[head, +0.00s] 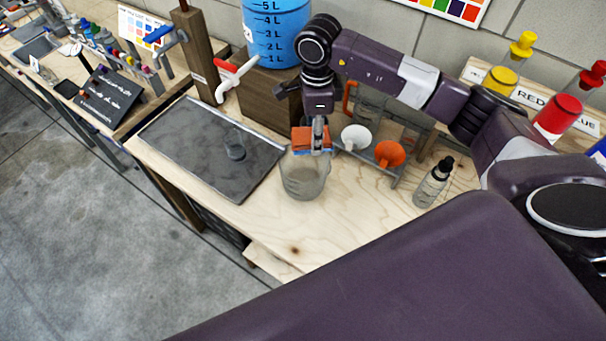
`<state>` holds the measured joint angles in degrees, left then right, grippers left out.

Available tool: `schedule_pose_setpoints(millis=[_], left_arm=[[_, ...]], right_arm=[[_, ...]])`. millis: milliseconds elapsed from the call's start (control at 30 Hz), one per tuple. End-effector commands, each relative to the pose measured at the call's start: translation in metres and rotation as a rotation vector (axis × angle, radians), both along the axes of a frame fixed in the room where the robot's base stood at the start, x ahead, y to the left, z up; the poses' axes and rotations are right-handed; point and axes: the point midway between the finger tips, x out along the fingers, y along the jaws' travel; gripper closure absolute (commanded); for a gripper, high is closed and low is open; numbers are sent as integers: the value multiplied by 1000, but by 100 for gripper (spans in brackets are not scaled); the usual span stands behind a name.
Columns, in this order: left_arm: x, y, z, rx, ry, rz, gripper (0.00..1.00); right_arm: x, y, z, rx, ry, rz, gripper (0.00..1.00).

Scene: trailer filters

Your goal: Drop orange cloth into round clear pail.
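The orange cloth (302,137) hangs from my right gripper (318,138), directly over the round clear pail (304,178). The gripper points down and looks shut on the cloth, with a finger covering part of it. A strip of blue shows along the cloth's lower edge. The pail stands upright on the wooden bench with its open mouth just below the cloth; I cannot tell if the cloth touches the rim. My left gripper is not in view.
A rack with a white funnel (356,137) and an orange funnel (390,153) stands to the right, beside a dropper bottle (433,184). A blue container (277,35) stands behind. The bench front is clear.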

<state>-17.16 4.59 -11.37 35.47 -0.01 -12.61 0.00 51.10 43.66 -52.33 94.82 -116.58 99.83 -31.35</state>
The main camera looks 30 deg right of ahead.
Motion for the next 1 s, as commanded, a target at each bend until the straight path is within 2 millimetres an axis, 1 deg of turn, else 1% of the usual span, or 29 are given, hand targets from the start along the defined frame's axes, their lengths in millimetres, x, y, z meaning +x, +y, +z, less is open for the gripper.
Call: schedule_pose_setpoints(millis=[33,200,467,500,667,700,1000], left_arm=[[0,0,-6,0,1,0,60],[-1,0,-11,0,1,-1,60],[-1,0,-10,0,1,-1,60],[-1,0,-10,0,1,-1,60],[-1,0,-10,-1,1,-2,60],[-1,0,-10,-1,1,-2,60],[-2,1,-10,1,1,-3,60]], right_arm=[[0,0,-9,0,1,0,80],[0,0,-22,1,0,-1,80],[0,0,-23,1,-1,0,80],[0,0,-23,1,-1,1,56],[0,0,-23,1,-1,1,39],[0,0,-23,1,-1,1,37],[0,0,-21,1,-1,1,37]])
